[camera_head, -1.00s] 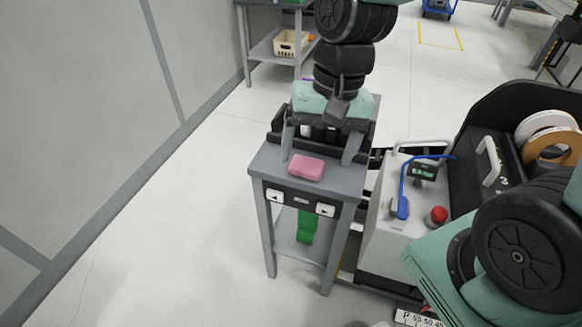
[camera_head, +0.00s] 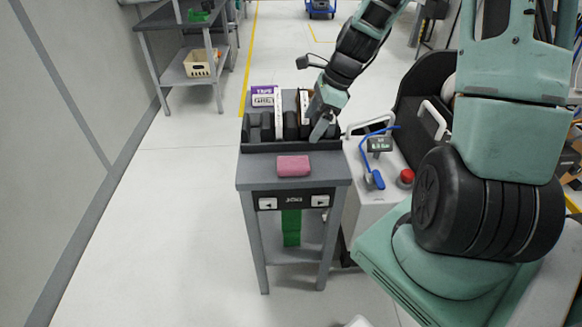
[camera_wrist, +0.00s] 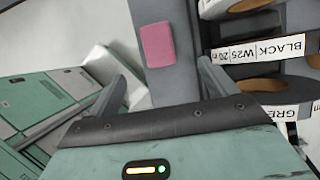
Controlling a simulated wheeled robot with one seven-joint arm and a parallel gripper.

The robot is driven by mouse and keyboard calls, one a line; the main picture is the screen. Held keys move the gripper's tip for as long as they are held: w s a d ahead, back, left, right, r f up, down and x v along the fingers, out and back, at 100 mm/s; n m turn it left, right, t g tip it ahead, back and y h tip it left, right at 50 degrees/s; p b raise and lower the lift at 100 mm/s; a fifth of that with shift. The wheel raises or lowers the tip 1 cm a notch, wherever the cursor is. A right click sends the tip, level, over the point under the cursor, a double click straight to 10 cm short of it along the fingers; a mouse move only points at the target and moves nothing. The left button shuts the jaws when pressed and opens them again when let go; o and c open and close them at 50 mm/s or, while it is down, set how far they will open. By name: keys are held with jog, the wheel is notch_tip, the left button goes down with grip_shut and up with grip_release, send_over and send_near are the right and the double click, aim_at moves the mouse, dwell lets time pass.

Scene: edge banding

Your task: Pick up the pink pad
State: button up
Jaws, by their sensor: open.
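The pink pad (camera_head: 293,166) lies flat on the front part of the small grey table (camera_head: 262,182). In the wrist view the pink pad (camera_wrist: 157,44) shows beyond the fingertips, near the middle top. My gripper (camera_head: 320,128) is at the right end of the black rack, behind and to the right of the pad. It is open and empty; in the wrist view its two fingers (camera_wrist: 162,72) stand wide apart. It does not touch the pad.
A black rack (camera_head: 262,147) holding boxes and rolls stands behind the pad. A grey machine (camera_head: 368,205) with a blue handle and red button (camera_head: 405,177) stands to the right. A green object (camera_head: 291,228) sits below the tabletop. Floor at left is clear.

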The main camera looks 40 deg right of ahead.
send_over(294, 163)
jog(key=d, duration=0.2)
jog(key=f, duration=0.7)
jog(key=shift+s+f, duration=0.25)
jog(key=shift+s+x, duration=0.2)
jog(key=shift+x, duration=1.1)
jog(key=shift+s+x, duration=0.2)
jog(key=shift+x, duration=1.15)
jog(key=shift+f, duration=0.1)
jog(key=c, duration=1.1)
